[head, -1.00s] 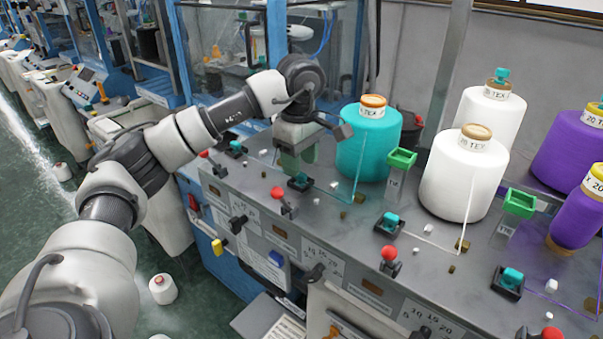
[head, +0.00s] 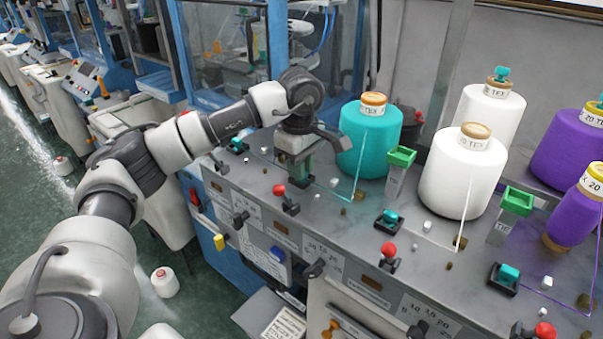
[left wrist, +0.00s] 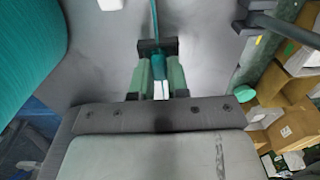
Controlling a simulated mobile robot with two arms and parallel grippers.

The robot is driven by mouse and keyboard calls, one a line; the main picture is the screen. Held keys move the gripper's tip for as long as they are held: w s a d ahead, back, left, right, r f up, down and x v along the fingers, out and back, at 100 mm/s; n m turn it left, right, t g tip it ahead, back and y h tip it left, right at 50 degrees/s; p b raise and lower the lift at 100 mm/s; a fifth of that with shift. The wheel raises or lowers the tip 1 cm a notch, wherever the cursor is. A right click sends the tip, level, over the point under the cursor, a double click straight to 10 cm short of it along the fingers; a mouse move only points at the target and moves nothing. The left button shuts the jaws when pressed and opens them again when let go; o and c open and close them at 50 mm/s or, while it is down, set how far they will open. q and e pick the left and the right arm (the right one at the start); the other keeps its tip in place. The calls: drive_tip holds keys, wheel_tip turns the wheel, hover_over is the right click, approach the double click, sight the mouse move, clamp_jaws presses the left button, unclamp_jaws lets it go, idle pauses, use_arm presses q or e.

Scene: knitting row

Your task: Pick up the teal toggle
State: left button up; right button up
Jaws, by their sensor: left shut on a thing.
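My left gripper (head: 299,170) reaches down onto the grey machine top (head: 330,225), just left of the teal yarn cone (head: 369,145). In the left wrist view my left gripper (left wrist: 160,80) has its two green fingers closed on a teal toggle (left wrist: 161,66) with a black base (left wrist: 157,46). A teal strand runs up from it. In the head view the fingers mostly hide this toggle; I cannot tell whether its base is clear of the surface. My right gripper is not in view.
Other teal toggles in black bases stand nearby (head: 390,217) (head: 508,274). Red-knobbed levers (head: 279,190) line the front edge. White (head: 463,180) and purple cones stand to the right, with green-topped posts (head: 401,157) between. The teal cone (left wrist: 30,50) is close beside the gripper.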

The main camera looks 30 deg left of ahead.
use_arm(q)
wheel_tip(320, 180, up, 5)
drive_tip(key=shift+f+b, duration=0.15)
drive_tip(key=shift+b, duration=0.9)
wheel_tip(320, 180, up, 4)
drive_tip(key=shift+r, duration=0.7)
